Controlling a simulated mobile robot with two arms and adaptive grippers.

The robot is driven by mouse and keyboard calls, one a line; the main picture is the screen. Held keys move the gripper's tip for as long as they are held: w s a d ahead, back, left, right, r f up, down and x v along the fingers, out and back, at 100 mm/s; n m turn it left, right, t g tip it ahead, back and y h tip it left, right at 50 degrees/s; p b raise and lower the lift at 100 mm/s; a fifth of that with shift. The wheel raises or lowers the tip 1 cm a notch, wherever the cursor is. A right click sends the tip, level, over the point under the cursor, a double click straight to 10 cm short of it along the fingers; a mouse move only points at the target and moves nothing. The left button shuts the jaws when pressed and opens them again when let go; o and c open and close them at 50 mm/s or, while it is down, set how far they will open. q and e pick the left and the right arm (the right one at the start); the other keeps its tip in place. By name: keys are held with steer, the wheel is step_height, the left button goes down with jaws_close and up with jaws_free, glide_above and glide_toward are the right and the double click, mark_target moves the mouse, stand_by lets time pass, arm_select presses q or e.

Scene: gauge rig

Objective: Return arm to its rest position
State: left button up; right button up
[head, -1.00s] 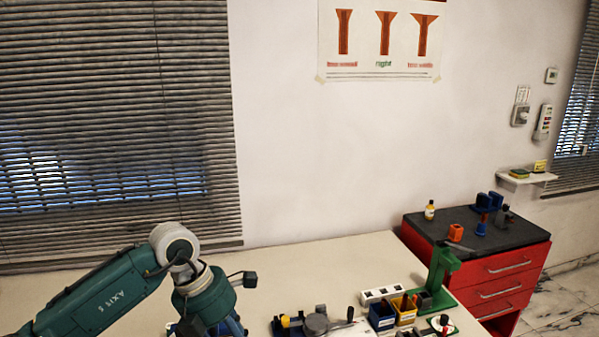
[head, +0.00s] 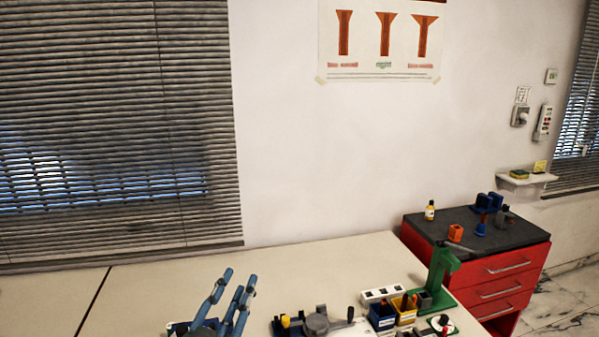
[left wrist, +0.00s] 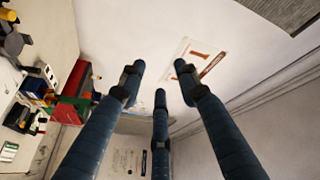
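My left gripper (head: 236,282) rises from the bottom edge of the head view, its blue fingers pointing up and spread apart. The rest of the left arm is out of that view. In the left wrist view the fingers of my left gripper (left wrist: 158,76) are also apart, with only wall and background between and beyond them. It holds nothing that I can see. My right gripper shows in neither view.
The pale workbench (head: 150,300) has free room at left. Right of the gripper are a grey gauge rig (head: 317,323), a blue bin (head: 382,319), a yellow bin (head: 405,317) and a green stand (head: 439,272). A red drawer cabinet (head: 500,285) stands beyond.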

arm_select(q)
steer(key=s+a+f+n+g+y, duration=0.35)
steer(key=a+f+g, duration=0.2)
steer(key=f, duration=0.65)
steer(key=s+a+f+n+g, duration=0.15)
steer(key=s+f+g, duration=0.35)
steer(key=s+f, duration=0.6)
steer(key=s+a+f+n+g, duration=0.1)
steer(key=s+f+n+g, duration=0.35)
steer(key=s, duration=1.05)
step_height(320, 180, down, 29)
steer(key=s+m+g+b, duration=0.2)
steer(key=s+a+f+g+b, duration=0.1)
steer(key=s+a+f, duration=0.2)
steer(key=s+f, duration=1.5)
step_height(320, 180, down, 2)
steer(key=shift+a+b, duration=0.15)
steer(key=shift+b, duration=0.25)
